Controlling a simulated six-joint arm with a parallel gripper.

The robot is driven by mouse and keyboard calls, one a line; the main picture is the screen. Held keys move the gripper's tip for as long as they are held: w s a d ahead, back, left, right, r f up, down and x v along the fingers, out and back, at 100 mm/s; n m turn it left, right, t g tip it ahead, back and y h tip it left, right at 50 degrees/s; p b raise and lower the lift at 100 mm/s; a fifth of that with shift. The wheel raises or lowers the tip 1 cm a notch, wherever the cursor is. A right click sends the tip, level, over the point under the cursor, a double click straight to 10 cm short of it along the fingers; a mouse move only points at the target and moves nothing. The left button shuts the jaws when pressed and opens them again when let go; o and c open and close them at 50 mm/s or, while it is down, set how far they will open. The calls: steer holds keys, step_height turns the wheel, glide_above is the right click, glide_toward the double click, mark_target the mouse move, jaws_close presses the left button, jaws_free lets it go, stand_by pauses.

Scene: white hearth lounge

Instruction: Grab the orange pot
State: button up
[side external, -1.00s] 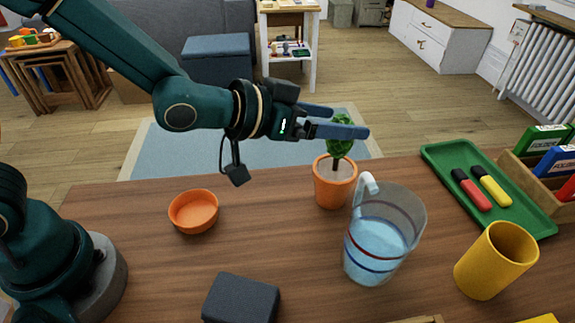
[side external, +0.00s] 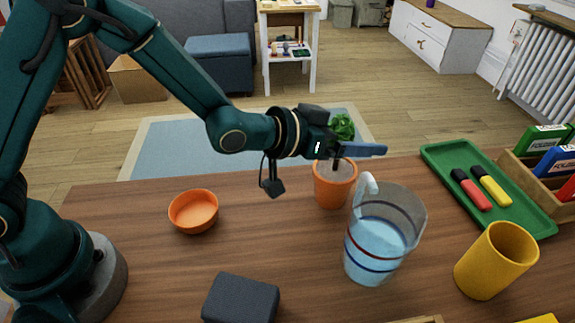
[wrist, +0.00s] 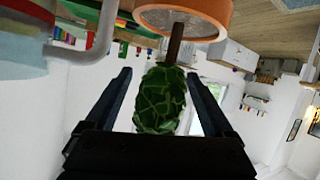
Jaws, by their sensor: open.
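The orange pot (side external: 334,187) stands upright on the wooden table, with a small green plant (side external: 342,127) on a brown stem. In the wrist view the pot (wrist: 222,12) shows at the top, and the leafy crown (wrist: 161,99) sits between my two fingers. In the wrist view my gripper (wrist: 158,82) is open, with a finger on each side of the crown. I cannot tell whether a finger touches the plant.
A clear jug (side external: 378,250) of water stands close in front and right of the pot. An orange bowl (side external: 193,211) is at the left, a dark block (side external: 241,298) in front. A green tray (side external: 493,205) and yellow cup (side external: 496,260) are at the right.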

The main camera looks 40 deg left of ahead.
jaws_close()
steer(key=shift+r, duration=0.15)
